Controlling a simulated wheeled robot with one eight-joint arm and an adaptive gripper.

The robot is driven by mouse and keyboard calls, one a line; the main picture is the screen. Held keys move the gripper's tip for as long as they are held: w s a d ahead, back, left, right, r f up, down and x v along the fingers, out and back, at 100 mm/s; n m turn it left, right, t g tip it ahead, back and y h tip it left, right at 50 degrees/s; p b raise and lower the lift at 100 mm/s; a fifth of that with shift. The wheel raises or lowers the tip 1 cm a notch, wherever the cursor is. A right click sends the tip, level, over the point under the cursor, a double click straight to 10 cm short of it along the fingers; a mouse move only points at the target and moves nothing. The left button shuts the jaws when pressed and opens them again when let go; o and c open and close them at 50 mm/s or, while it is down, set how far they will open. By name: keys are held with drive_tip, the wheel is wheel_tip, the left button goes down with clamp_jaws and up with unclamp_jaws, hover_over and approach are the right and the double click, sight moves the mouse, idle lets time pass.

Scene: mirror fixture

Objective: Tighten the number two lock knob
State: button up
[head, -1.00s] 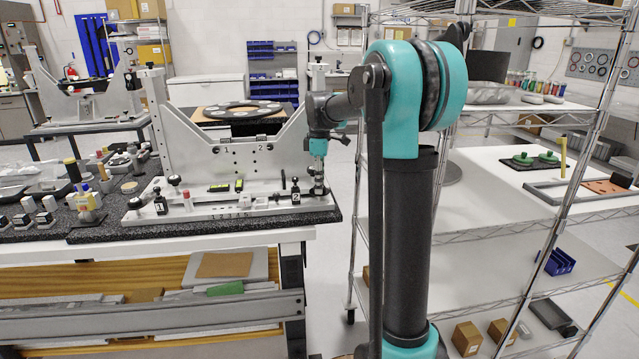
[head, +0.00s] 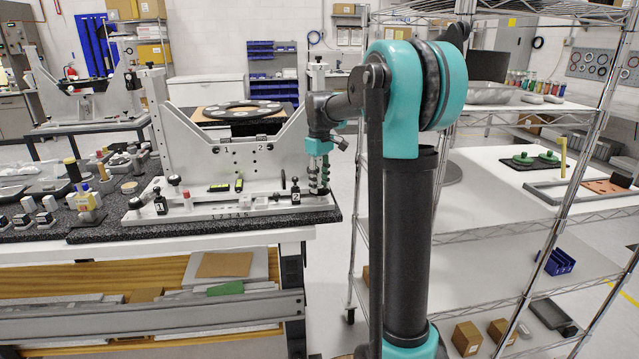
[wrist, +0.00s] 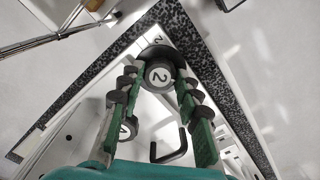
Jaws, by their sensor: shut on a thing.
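A black block marked 2 (head: 296,194) stands just left of my gripper, and one marked 1 (head: 160,204) stands farther left. The upright fixture plate (head: 235,165) rises behind. A bent black rod (wrist: 172,150) is close to the right finger. A wire shelf (head: 520,225) stands right.

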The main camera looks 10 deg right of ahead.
drive_tip(key=m, duration=1.4)
drive_tip(key=shift+m, duration=0.4)
drive_tip(key=m, duration=1)
drive_tip(key=shift+m, duration=0.4)
drive_tip(key=o, duration=1.2)
drive_tip(key=shift+c, duration=0.2)
